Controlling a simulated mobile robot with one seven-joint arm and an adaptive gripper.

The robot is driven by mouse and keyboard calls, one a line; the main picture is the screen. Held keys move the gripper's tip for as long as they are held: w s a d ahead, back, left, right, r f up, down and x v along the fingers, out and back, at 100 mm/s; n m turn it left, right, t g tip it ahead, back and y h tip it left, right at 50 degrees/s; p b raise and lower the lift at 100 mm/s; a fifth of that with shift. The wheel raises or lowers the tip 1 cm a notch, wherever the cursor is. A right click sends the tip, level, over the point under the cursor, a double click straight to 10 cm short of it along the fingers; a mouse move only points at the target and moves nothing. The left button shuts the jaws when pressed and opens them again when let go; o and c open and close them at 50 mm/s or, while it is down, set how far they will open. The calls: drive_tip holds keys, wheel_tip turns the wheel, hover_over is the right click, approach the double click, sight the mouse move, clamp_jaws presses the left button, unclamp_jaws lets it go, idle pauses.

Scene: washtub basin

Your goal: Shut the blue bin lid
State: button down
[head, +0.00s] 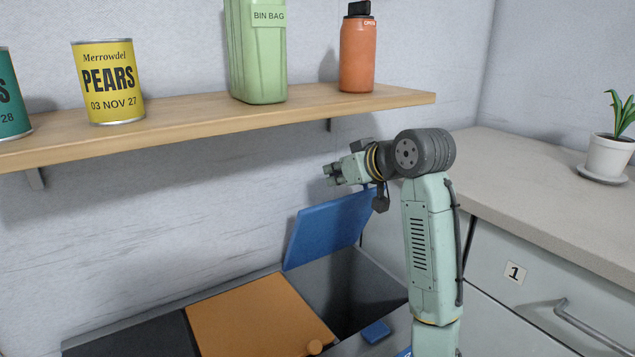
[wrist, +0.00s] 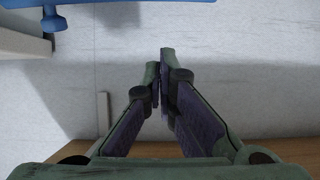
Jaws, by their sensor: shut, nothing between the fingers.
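The blue bin lid (head: 330,228) stands raised and tilted above the right-hand compartment of the bin in the head view. The open compartment (head: 350,285) below it is dark inside. My gripper (head: 330,174) is shut and empty, just above the lid's top edge and below the shelf. In the wrist view my gripper's fingers (wrist: 164,60) are together with nothing between them. A strip of the blue lid (wrist: 130,8) with a blue knob (wrist: 52,22) shows at the top there.
Beside the open compartment are a shut orange lid (head: 250,315) and a dark lid (head: 140,338). A wooden shelf (head: 190,118) above holds a yellow can (head: 108,85), a green container (head: 258,60) and an orange bottle (head: 357,55). A counter (head: 530,180) stands at right.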

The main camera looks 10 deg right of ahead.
sight(321, 205)
drive_tip(key=w+f, duration=0.1)
drive_tip(key=f, duration=0.1)
drive_tip(key=w+a+f+p, duration=0.1)
drive_tip(key=w, duration=0.1)
drive_tip(key=w+f, duration=0.2)
drive_tip(key=shift+a+f, duration=0.35)
drive_tip(key=shift+s+f, duration=0.2)
drive_tip(key=shift+s, duration=0.1)
